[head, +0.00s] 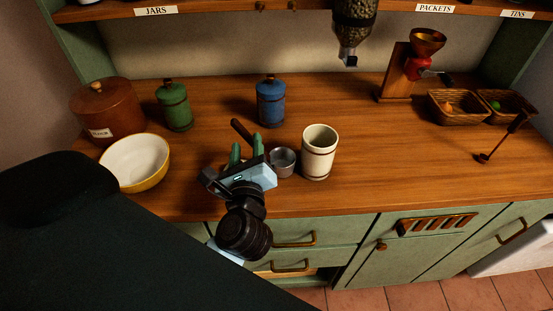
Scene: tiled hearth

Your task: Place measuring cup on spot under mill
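The measuring cup (283,162) is a small grey metal cup standing upright on the wooden counter. A dark handle (241,131) appears to run from it toward the upper left, partly hidden by my gripper. My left gripper (247,149) is just left of the cup. Its green fingertips stand apart near the handle; I cannot tell whether they touch it. The mill (417,68), with a red body, a brown hopper and a crank, is mounted on a wooden stand at the back right. No marked spot shows clearly below it. My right gripper is out of view.
A cream mug (319,152) stands close right of the cup. A yellow bowl (135,162), brown crock (106,110), green jar (174,106) and blue jar (271,102) are left and behind. A bean dispenser (352,25) hangs above. Baskets (455,107) sit right. The counter's middle right is clear.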

